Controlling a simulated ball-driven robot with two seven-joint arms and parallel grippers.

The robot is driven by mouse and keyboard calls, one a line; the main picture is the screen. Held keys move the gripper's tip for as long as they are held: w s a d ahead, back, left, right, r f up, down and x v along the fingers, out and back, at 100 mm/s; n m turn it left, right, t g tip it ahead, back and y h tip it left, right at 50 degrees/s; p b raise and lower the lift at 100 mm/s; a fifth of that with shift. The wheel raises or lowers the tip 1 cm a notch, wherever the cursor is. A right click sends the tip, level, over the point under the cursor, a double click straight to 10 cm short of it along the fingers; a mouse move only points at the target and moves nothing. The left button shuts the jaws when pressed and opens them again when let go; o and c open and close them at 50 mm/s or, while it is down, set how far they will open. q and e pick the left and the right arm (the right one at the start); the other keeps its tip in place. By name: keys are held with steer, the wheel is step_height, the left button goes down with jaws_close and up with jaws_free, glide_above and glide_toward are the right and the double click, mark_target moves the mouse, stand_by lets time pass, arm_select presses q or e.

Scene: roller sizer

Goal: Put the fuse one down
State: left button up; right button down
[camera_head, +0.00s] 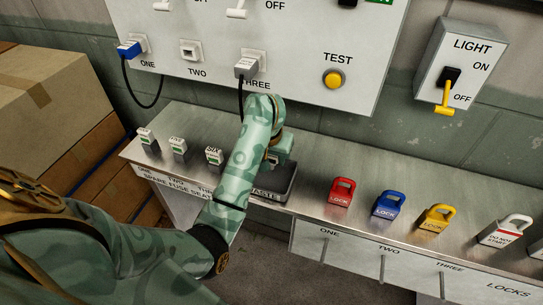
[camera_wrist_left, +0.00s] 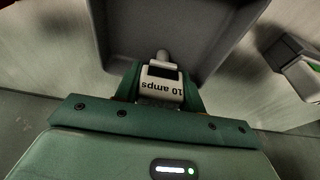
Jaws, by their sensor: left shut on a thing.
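A white fuse (camera_wrist_left: 162,88) marked "10 amps" is between the fingers of my left gripper in the left wrist view, and the gripper is shut on it. In the head view my left gripper (camera_head: 279,158) is over the dark grey tray (camera_head: 286,190) labelled waste, at the front of the metal bench. The fuse is hidden there behind my arm and gripper. The tray (camera_wrist_left: 118,35) also fills the upper middle of the left wrist view, with the fuse at its near edge. I cannot tell whether they touch. My right gripper is not in view.
Three spare fuses (camera_head: 178,149) stand to the left of the tray. Red (camera_head: 341,192), blue (camera_head: 389,205) and yellow (camera_head: 436,218) locks and a white-topped one (camera_head: 505,231) stand to the right. The wall panel (camera_head: 300,60) and light switch box (camera_head: 461,62) rise behind.

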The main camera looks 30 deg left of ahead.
arm_select(q)
steer(key=shift+d, duration=0.25)
steer(key=shift+s+d+r, duration=0.1)
steer(key=shift+d+r, duration=0.05)
steer(key=shift+d, duration=0.05)
steer(key=shift+a, duration=0.1)
steer(key=o, duration=0.6)
steer(key=shift+f, duration=0.25)
steer(key=o, duration=0.3)
steer(key=shift+o, duration=0.2)
steer(key=shift+r, duration=0.1)
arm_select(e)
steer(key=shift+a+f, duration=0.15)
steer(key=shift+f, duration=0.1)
